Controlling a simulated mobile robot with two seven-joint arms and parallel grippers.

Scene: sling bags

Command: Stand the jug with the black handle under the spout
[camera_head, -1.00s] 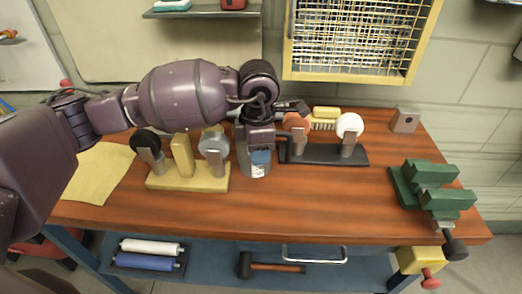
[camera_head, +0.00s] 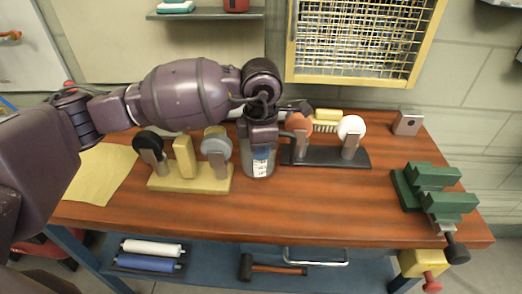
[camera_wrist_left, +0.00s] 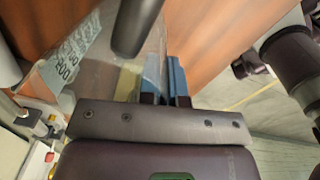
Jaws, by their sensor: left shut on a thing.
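A clear jug with printed markings (camera_head: 260,169) stands or hovers close to the bench top, between the yellow stand and the black stand. My left gripper (camera_head: 262,148) points down at it, its blue fingertips shut on it. The left wrist view shows the blue fingertips (camera_wrist_left: 172,84) and the jug's clear, marked wall (camera_wrist_left: 72,62). A dark rounded rod (camera_wrist_left: 135,25) fills the top of that view; I cannot tell whether it is the handle. I cannot make out a spout, and my arm hides part of the bench. My right gripper is out of view.
A yellow stand (camera_head: 188,183) with black and grey round heads is left of the jug. A black stand (camera_head: 325,158) with orange and white heads is right of it. A green vise (camera_head: 434,192) sits at the bench's right. The front middle of the bench is clear.

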